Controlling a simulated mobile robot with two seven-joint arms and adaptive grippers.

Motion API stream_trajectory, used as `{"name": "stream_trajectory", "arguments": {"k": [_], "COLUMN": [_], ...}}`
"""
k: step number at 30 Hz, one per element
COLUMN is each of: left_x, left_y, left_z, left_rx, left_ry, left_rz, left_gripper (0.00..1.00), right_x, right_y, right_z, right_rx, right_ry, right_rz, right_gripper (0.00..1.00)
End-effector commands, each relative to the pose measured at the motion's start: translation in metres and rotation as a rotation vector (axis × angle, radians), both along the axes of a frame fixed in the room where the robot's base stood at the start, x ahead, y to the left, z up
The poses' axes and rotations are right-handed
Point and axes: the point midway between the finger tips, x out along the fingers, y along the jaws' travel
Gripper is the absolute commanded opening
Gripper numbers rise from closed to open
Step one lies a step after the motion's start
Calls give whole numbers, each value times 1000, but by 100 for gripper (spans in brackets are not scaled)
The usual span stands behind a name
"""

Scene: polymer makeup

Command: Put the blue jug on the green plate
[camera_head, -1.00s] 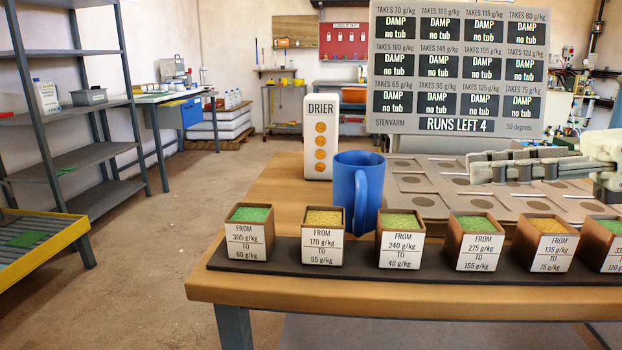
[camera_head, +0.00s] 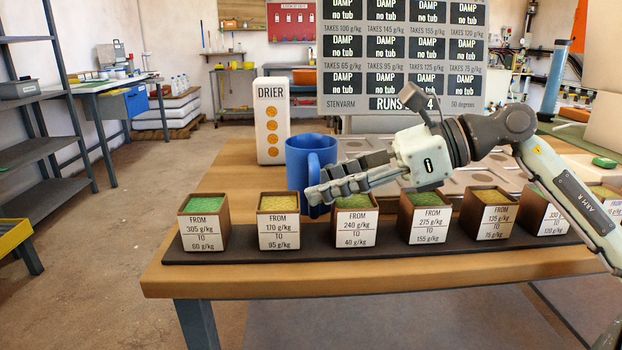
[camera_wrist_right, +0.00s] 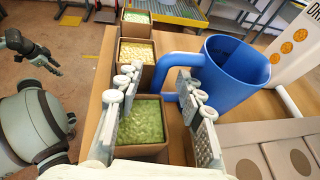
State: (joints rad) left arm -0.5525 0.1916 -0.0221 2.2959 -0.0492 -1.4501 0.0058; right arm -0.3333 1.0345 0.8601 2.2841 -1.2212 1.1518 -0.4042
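The blue jug (camera_head: 305,158) stands upright on the wooden table behind the row of labelled tubs. It also shows in the right wrist view (camera_wrist_right: 232,75). Its handle faces my right gripper (camera_head: 318,192), whose fingers cover part of it in the head view. In the right wrist view my right gripper (camera_wrist_right: 160,98) is open, with the handle reaching between its fingers. Contact cannot be told. What looks like my left gripper (camera_wrist_right: 42,58) shows at the left edge there, too small to read. I cannot make out a green plate for certain; a small green round thing (camera_head: 605,162) lies far right.
Several tubs of granules, such as the front-left one (camera_head: 204,222), stand on a dark strip (camera_head: 330,240) before the jug. The white drier block (camera_head: 271,120) stands close behind the jug. A board (camera_head: 400,60) rises behind the table. A tray with round recesses lies right of the jug.

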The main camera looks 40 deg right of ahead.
Motion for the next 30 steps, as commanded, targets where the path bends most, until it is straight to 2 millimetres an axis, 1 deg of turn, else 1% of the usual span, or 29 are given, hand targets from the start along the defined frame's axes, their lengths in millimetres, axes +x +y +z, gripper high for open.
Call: {"name": "stream_trajectory", "arguments": {"k": [3,9,11,18,19,30], "left_x": [2,2,2,0,0,0], "left_y": [0,-1,-1,-2,-2,-2], "left_z": [-2,-2,-2,-2,-2,-2], "left_rx": [0,-3,-4,-6,-6,-6], "left_ry": [-1,-2,-2,2,2,2], "left_rz": [1,1,2,3,3,3], "left_gripper": [40,40,40,40,40,40], "right_x": [5,5,5,5,5,5], "right_y": [5,5,5,5,5,5], "right_z": [-3,-3,-3,-3,-3,-3], "right_rx": [0,1,1,1,1,1], "right_ry": [0,0,0,0,0,-1], "right_rz": [0,0,0,0,0,0], "right_gripper": [38,38,31,2,0,0]}}
